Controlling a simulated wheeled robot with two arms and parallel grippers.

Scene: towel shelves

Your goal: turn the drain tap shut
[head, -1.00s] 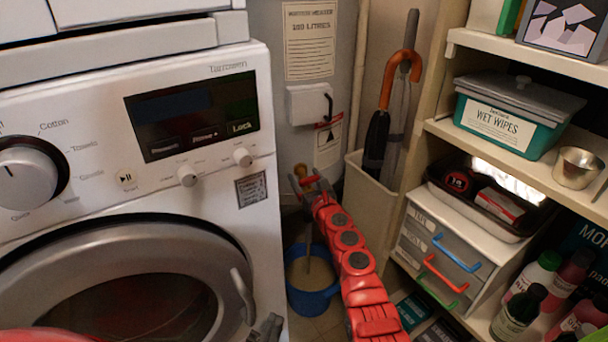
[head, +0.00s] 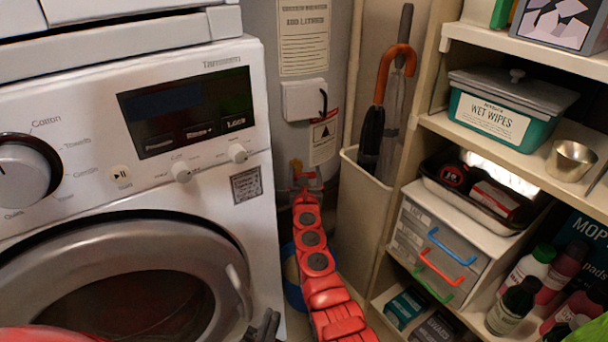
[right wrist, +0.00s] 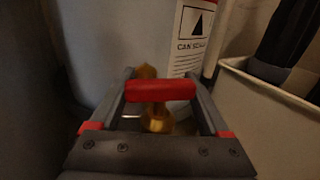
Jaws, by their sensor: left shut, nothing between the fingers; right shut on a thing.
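The drain tap has a brass body (right wrist: 157,120) and a red handle (right wrist: 160,90), which lies crosswise over the body in the right wrist view. My right gripper (head: 306,182) is at the tap, low in front of the grey tank; its two dark fingers are shut on the red handle. In the head view the tap is small and partly hidden by my gripper. A blue bucket (head: 292,284) stands on the floor below, mostly hidden behind my right arm. My left gripper (head: 266,326) is shut and empty, in front of the washing machine door at the bottom edge.
The white washing machine (head: 200,210) stands close on the left. A cream umbrella bin (head: 360,210) is just right of the tap, with umbrellas in it. Shelves (head: 480,120) with wipes, drawers and bottles fill the right side.

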